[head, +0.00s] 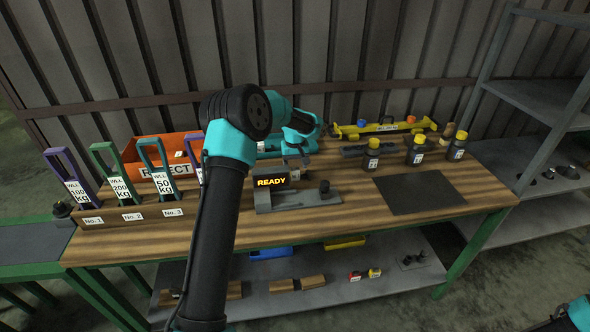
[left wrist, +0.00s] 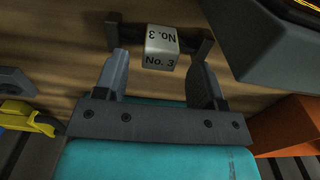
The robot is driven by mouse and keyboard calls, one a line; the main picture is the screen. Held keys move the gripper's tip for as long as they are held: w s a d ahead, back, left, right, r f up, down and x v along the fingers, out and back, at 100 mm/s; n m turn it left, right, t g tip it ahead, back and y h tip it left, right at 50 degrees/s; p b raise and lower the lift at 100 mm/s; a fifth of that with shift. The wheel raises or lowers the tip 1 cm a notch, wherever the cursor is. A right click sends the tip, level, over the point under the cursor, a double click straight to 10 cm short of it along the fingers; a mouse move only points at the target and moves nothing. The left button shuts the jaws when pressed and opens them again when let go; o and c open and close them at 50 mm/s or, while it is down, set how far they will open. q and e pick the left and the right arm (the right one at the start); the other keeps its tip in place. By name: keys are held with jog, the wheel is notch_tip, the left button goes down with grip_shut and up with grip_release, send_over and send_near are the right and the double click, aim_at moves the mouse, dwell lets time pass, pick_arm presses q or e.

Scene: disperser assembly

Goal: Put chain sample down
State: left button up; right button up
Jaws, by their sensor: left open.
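The chain sample (left wrist: 190,47) shows in the left wrist view as a dark bar with upright ends, close to the wooden bench top. Its white tag cube (left wrist: 160,48) reads "No. 3". My left gripper (left wrist: 158,75) is open, its two fingers on either side of the tag cube and no clear grip on it. In the head view my left gripper (head: 297,163) is low over the bench behind the test device (head: 272,183), whose screen reads "READY". The sample cannot be made out there. My right gripper is out of view.
An orange "REJECT" bin (head: 140,158) stands behind a row of coloured tag frames (head: 118,177) at the left. Several dark bottles (head: 416,150) stand at the right behind a dark mat (head: 420,194). A yellow tray (head: 385,127) lies at the back.

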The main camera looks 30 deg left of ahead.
aim_at(298, 168)
pick_arm(q)
notch_tip(298, 168, up, 9)
jog(key=shift+r, duration=0.2)
jog(key=shift+c, duration=0.4)
dwell(0.3)
jog(key=w+d+r+m+g+y, duration=0.2)
jog(key=w+d+m+g+y, duration=0.1)
jog(key=m, duration=1.5)
jog(key=shift+w+d, duration=0.9)
jog(key=shift+d, duration=0.1)
jog(key=x, duration=1.2)
jog(key=shift+a, duration=0.2)
jog(key=shift+f, duration=0.1)
